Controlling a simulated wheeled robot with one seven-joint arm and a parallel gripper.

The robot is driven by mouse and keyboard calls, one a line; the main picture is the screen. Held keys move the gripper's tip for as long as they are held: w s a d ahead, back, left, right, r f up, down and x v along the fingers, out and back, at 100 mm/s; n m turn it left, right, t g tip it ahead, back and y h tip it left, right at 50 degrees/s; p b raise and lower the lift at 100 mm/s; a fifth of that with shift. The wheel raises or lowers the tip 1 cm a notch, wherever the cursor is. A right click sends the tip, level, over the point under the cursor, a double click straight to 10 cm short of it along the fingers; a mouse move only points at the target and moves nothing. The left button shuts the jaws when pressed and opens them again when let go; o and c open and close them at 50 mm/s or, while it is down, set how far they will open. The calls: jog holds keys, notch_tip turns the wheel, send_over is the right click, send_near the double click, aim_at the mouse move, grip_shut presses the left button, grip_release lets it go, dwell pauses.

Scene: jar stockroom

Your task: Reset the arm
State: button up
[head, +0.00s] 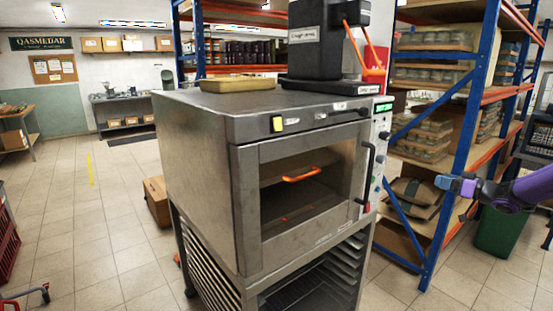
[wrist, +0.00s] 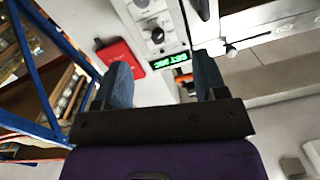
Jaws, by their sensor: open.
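My gripper (head: 445,184) is at the right of the head view, at the end of my purple arm, held out sideways in front of the blue shelf rack. In the wrist view the two blue-grey fingers of my gripper (wrist: 163,66) stand wide apart with nothing between them. Beyond them is the oven's control panel with a green lit display and a dark knob. The steel oven (head: 200,135) stands in the middle of the head view, to the left of my gripper and apart from it. Its glass door looks shut.
A black machine (head: 318,45) and a tan tray (head: 238,84) sit on the oven. A blue and orange shelf rack (head: 463,130) stands behind my gripper, with a green bin (head: 500,232) below it. A cardboard box (head: 157,200) is left of the oven. The floor at left is mostly clear.

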jog(key=s+a+r+n+g, duration=0.1)
jog(key=s+a+r+g, duration=0.2)
jog(key=a, duration=0.4)
jog(key=s+a+r+n+g, duration=0.1)
jog(key=s+a+r+g, duration=0.2)
jog(key=a, duration=0.4)
jog(key=s+a+r+m+g+h, duration=0.1)
jog(key=s+a+r+g+h, duration=0.1)
jog(key=s+a+r, duration=0.3)
jog(key=s+a+r+g+h, duration=0.2)
jog(key=s+a, duration=0.4)
jog(key=s, duration=0.1)
jog(key=s+r+m+t+h, duration=0.1)
jog(key=s+r+m+h, duration=0.1)
jog(key=s, duration=1.3)
jog(key=s+r+m+t+h, duration=0.1)
jog(key=s+m+h, duration=0.3)
jog(key=s, duration=1.1)
jog(key=shift+s+a+r+m+h, duration=0.4)
jog(key=shift+r+h, duration=0.3)
jog(key=shift+r, duration=0.15)
